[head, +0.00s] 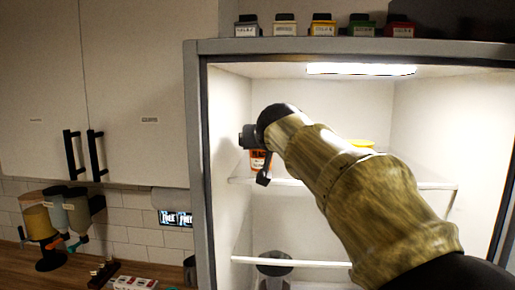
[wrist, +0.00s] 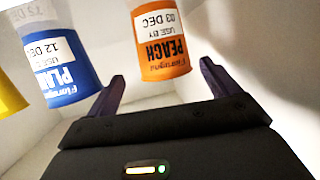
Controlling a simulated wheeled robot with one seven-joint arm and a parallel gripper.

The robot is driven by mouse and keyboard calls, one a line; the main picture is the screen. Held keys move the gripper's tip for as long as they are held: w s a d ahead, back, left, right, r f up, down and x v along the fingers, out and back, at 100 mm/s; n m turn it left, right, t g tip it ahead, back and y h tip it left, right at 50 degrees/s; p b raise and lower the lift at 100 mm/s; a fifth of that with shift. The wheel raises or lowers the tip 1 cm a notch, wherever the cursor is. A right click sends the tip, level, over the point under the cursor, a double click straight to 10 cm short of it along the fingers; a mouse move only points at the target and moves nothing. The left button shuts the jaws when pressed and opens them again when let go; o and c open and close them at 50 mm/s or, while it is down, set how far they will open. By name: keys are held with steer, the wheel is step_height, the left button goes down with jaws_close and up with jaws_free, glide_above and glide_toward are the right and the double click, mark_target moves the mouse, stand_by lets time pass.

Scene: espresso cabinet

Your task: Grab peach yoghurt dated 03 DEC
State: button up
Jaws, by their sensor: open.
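The peach yoghurt (wrist: 165,66) is an orange cup with a white label reading "USE BY 03 DEC", upside down in the wrist view. My gripper (wrist: 161,72) is open, its two dark fingers on either side of the cup's lower part in the picture, with a gap to each; I cannot tell how deep the cup is between them. No contact shows. In the head view, part of an orange cup (head: 257,160) shows beside my gripper on the upper shelf, mostly hidden by my arm.
A blue plain yoghurt (wrist: 68,72) dated 12 DEC stands left of the peach cup in the wrist view, with a yellow cup (wrist: 9,96) further left. Cabinet walls are close. The shelf (head: 240,180) has a dark-topped container (head: 275,262) below it.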

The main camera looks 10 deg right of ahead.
stand_by(0.3)
steer(key=p+x, duration=0.2)
steer(key=x, duration=0.3)
steer(key=shift+w+a+r+p, duration=0.2)
steer(key=shift+a+r+p, duration=0.1)
steer(key=shift+a+p, duration=0.1)
steer(key=shift+w+f, duration=0.15)
steer(key=shift+w, duration=0.05)
steer(key=shift+s, duration=0.2)
steer(key=shift+w, duration=0.1)
steer(key=c, duration=1.1)
steer(key=shift+c, duration=0.2)
